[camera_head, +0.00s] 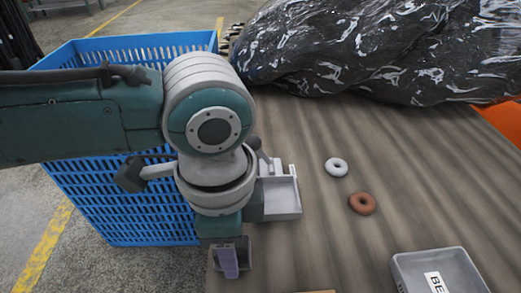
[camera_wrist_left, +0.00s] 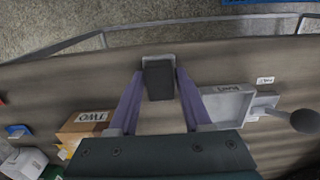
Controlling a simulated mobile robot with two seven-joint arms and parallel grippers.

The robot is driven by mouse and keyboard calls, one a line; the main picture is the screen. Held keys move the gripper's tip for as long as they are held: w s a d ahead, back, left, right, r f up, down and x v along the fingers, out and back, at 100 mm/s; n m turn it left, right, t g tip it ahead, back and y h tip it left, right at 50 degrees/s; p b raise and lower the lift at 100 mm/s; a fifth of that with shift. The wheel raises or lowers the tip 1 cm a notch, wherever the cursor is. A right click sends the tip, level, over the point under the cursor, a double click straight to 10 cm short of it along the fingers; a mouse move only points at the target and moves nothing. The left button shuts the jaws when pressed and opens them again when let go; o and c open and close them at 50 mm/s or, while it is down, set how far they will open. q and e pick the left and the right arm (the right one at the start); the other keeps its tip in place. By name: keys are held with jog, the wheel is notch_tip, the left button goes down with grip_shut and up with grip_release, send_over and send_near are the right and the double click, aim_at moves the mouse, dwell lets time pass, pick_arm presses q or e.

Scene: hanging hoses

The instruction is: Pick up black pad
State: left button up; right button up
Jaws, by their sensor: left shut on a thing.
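The black pad (camera_wrist_left: 158,82) is a dark block between the purple fingers of my left gripper (camera_wrist_left: 160,78) in the left wrist view. The fingers are shut on its two sides, near the table's edge. A small light grey piece shows behind its top end; I cannot tell whether it is part of the pad. In the head view my left gripper (camera_head: 229,262) points down at the near left edge of the table, and my arm hides much of that area. My right gripper is in neither view.
A blue crate (camera_head: 85,190) stands left of the table (camera_head: 310,235). A grey tray (camera_head: 283,197) is close beside my left wrist. White (camera_head: 336,167) and brown (camera_head: 362,204) rings, a labelled grey bin (camera_head: 408,272) and a black plastic-wrapped heap (camera_head: 370,50) lie farther right. A cardboard box (camera_wrist_left: 82,128) also shows.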

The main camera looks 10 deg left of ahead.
pick_arm(q)
jog(key=shift+r, duration=0.1)
grip_shut()
notch_tip(320, 180, up, 20)
jog(key=p, duration=0.5)
jog(key=shift+p, duration=0.4)
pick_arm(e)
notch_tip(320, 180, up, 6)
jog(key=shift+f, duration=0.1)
